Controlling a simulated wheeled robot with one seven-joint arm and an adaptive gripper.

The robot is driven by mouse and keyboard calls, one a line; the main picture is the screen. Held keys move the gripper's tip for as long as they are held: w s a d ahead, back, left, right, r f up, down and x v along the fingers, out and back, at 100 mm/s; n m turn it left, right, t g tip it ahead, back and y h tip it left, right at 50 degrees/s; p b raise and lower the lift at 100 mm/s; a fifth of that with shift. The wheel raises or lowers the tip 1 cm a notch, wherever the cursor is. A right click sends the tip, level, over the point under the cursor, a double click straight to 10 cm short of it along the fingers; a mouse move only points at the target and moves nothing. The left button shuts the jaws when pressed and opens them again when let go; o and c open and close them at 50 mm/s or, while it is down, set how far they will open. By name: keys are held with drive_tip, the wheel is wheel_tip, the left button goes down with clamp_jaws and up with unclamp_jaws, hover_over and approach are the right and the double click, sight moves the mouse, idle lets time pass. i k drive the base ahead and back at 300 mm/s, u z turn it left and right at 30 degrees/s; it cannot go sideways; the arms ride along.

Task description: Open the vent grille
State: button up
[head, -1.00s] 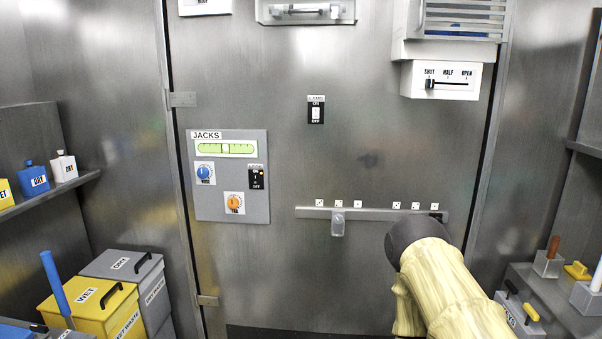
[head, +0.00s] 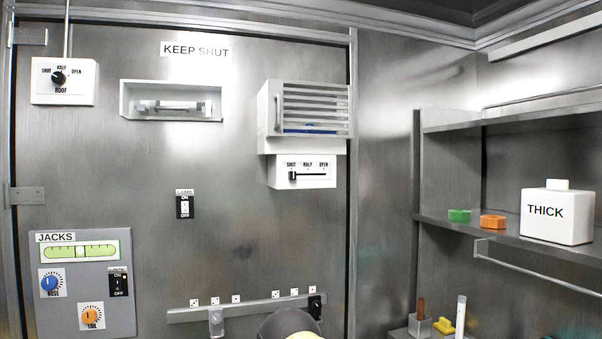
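The vent grille (head: 318,108) is a white louvred box at the upper right of the metal door in the head view, with grey horizontal slats and an upright handle (head: 279,112) on its left. Something blue shows between its lower slats. Below it is a white panel (head: 315,181) marked SHUT, HALF, OPEN. Its black slider knob (head: 292,176) stands at the SHUT end. Only a dark rounded part of my arm shows at the bottom edge, well below the grille. My gripper is not in view.
A ROOF dial (head: 58,78) is at the upper left, and a recessed door handle (head: 171,106) is between it and the grille. The JACKS panel (head: 82,280) is at lower left. A rail (head: 247,309) runs low on the door. Shelves (head: 505,238) with a THICK container (head: 556,215) stand at right.

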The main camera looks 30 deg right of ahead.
sight(276, 96)
drive_tip(key=z, duration=0.55)
drive_tip(key=k, duration=1.2)
drive_tip(key=u, duration=0.4)
drive_tip(key=i, duration=1.5)
drive_tip(key=z, duration=0.75)
